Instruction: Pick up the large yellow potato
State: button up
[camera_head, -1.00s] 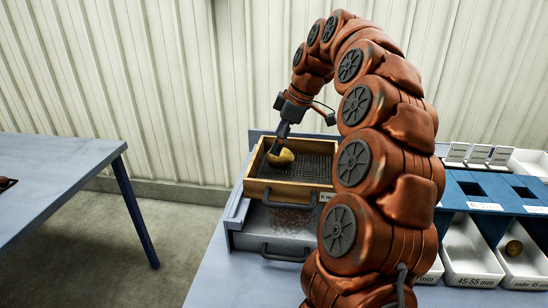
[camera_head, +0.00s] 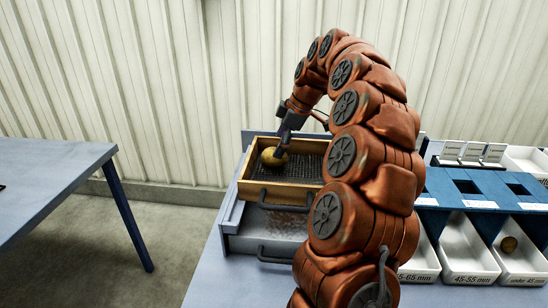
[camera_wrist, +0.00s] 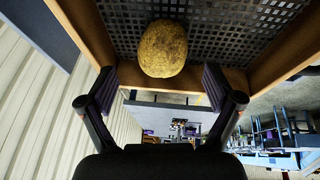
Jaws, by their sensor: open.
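The large yellow potato (camera_head: 274,157) lies on the mesh floor of the wooden-sided sieve drawer (camera_head: 249,190), near its left side. In the wrist view the potato (camera_wrist: 162,49) is at the top middle, beyond the fingertips. My gripper (camera_head: 281,147) is above and beside the potato in the head view. In the wrist view my gripper (camera_wrist: 159,88) is open, with its two fingers spread wide and nothing between them. The head view does not show clearly whether a finger touches the potato.
The sieve's wooden walls (camera_wrist: 86,30) stand close around the potato. White bins (camera_head: 467,262) stand at the right under a blue board (camera_head: 440,187); one holds a small potato (camera_head: 509,244). A grey table (camera_head: 45,185) is at the left. A corrugated wall (camera_head: 120,80) rises behind.

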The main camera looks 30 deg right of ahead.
jog(key=shift+a+p+x, duration=0.2)
jog(key=shift+p+x, duration=0.5)
jog(key=shift+x, duration=1.5)
jog(key=c, duration=1.4)
jog(key=shift+o, duration=0.2)
jog(key=shift+r, duration=0.1)
